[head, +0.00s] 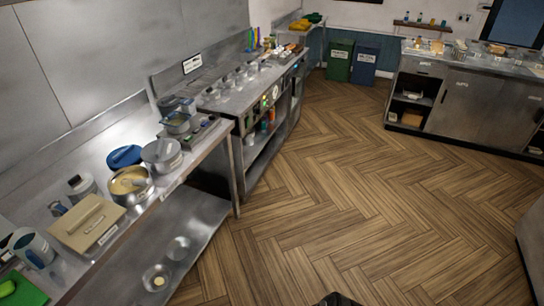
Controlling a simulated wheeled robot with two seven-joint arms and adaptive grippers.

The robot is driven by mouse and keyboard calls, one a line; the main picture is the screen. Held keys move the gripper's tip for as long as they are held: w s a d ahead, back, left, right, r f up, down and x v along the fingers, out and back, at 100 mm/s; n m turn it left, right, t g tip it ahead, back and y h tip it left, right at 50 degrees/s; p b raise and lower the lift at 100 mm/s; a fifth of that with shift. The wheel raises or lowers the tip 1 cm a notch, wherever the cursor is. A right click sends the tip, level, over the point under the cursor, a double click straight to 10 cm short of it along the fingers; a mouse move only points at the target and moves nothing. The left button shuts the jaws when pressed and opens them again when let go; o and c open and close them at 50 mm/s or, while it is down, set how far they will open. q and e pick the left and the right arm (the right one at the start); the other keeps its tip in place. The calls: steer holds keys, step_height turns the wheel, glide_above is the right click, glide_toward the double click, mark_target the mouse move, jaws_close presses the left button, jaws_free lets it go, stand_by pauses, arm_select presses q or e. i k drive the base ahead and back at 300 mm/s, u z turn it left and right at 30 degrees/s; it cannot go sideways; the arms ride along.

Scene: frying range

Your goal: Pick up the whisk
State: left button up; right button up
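I cannot make out a whisk in the head view. On the steel counter (190,157) at the left, an open pot (131,186) holds something yellowish. A lidded pot (162,155) and a blue round lid or dish (124,157) are behind it. A beige lidded box (87,222) and a grey jug (32,248) stand nearer on the same counter. Neither of my grippers can be recognised in view. A small dark shape (341,300) shows at the bottom edge, too cut off to identify.
A lower shelf (190,222) under the counter holds small bowls. A range (262,95) continues the counter further back. Green and blue bins (339,62) stand at the far wall. A steel cabinet (477,105) is at the right. The wooden floor (340,190) between is clear.

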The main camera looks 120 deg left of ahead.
mark_target(146, 181)
steer(key=u, duration=4.45)
steer(key=k, duration=1)
steer(key=z, duration=1.45)
steer(key=i, duration=1.95)
steer(key=u, duration=0.7)
steer(key=i, duration=1.15)
steer(key=u, duration=0.8)
